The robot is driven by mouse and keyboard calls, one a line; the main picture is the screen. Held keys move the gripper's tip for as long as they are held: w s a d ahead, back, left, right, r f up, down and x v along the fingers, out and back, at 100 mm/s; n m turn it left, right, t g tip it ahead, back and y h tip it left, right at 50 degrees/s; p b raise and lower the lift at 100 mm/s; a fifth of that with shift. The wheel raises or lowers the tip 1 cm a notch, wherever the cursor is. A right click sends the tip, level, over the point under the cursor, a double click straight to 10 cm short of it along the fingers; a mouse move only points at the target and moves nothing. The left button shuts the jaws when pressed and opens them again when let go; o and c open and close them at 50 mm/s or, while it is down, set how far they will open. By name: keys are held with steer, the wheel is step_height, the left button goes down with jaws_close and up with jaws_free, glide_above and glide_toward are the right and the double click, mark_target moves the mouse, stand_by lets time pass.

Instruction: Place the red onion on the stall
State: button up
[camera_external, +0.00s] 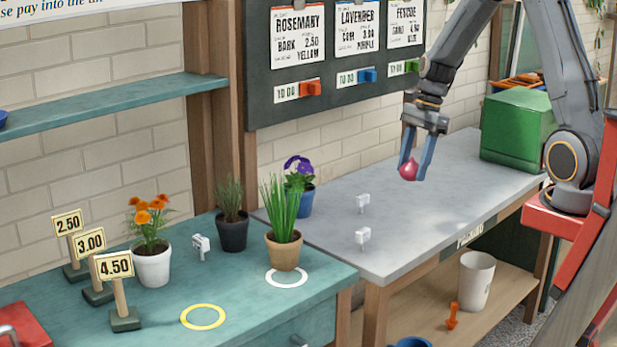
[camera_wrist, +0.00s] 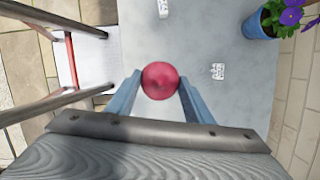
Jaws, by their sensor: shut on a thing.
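The red onion (camera_external: 409,169) is held between the blue fingers of my gripper (camera_external: 415,165), above the grey worktop (camera_external: 350,235). In the wrist view the onion (camera_wrist: 160,80) sits between both fingertips, which are shut on it. The stall appears to be the teal table (camera_external: 235,320) at the lower left. It bears a yellow ring (camera_external: 203,317) and a white ring (camera_external: 286,270). A grass pot (camera_external: 284,250) stands at the white ring's back edge. My gripper is well to the right of the teal table.
Price signs (camera_external: 115,270), an orange-flowered pot (camera_external: 152,265) and a dark herb pot (camera_external: 232,230) stand on the teal table. A purple-flowered blue pot (camera_external: 299,200) stands on the grey worktop, with small white holders (camera_external: 362,238). A green box (camera_external: 517,125) is at the back right.

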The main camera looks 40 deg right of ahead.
step_height(320, 180, up, 12)
steer(key=w+a, duration=0.4)
steer(key=a, duration=1)
steer(key=w+a, duration=0.3)
steer(key=a, duration=1)
steer(key=s+a, duration=0.4)
steer(key=a, duration=1)
steer(key=s+a, duration=0.4)
steer(key=a, duration=1)
steer(key=shift+a+r, duration=0.15)
steer(key=shift+r, duration=0.05)
step_height(320, 180, down, 17)
steer(key=shift+r+p, duration=0.2)
steer(key=shift+p, duration=0.7)
steer(key=shift+f+p, duration=0.5)
steer(key=shift+f, duration=1.7)
